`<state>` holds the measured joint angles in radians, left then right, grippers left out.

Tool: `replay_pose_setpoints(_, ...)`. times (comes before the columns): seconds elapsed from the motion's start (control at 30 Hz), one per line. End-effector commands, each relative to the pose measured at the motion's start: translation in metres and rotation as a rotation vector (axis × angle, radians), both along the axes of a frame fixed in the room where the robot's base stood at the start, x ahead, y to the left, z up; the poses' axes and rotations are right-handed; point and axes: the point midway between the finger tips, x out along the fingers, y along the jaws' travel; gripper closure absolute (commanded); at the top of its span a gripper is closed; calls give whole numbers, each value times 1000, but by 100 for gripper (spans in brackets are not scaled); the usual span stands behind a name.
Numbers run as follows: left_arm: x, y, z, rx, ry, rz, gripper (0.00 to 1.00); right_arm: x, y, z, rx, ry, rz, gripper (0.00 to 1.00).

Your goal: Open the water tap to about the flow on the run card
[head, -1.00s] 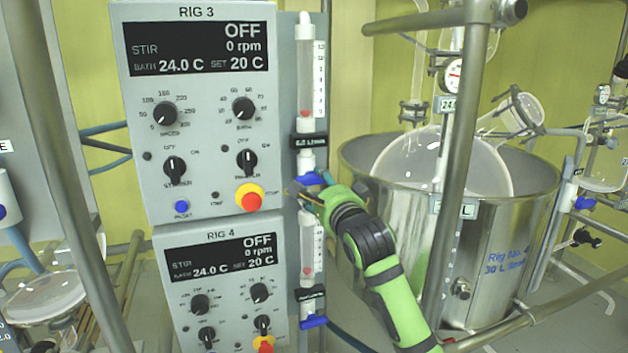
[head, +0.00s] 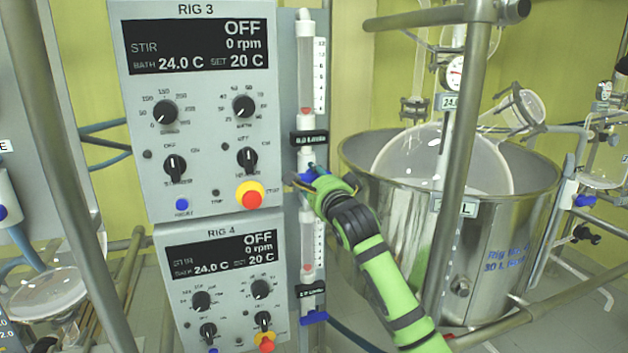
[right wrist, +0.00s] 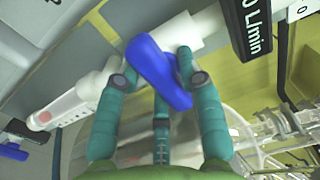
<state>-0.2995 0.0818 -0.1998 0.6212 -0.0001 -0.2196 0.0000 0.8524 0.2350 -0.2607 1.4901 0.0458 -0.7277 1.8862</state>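The blue tap handle (head: 307,176) sits below the upper flow tube (head: 305,75) beside the Rig 3 panel. In the right wrist view the handle (right wrist: 158,72) lies slantwise between the fingers of my right gripper (right wrist: 158,68), which look closed about it. In the head view my right gripper (head: 315,184) is at the tap and partly hides it. The red float (head: 306,111) is low in the tube. The flow readout (head: 309,138) is blurred; only "0 L/min" shows in the wrist view (right wrist: 255,30). My left gripper and a run card are not seen.
The Rig 3 panel (head: 210,192) is close left, with a red stop button (head: 251,198). A second flow tube (head: 307,245) and blue tap (head: 314,317) are below. A steel bath vessel (head: 395,200) and an upright rail (head: 462,150) stand right.

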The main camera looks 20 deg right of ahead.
Motion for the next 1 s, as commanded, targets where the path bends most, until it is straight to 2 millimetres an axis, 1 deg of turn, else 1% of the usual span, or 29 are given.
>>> replay_pose_setpoints(0.27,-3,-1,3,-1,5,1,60,0,0,-2,-32,5,0,95)
replay_pose_setpoints(0.47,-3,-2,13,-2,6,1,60,0,0,-2,-132,5,1,96)
replay_pose_setpoints(0.67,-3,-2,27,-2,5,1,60,0,-1,-1,-298,1,1,96)
replay_pose_setpoints(1.0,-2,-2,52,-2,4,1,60,0,-3,-1,-622,-9,3,96)
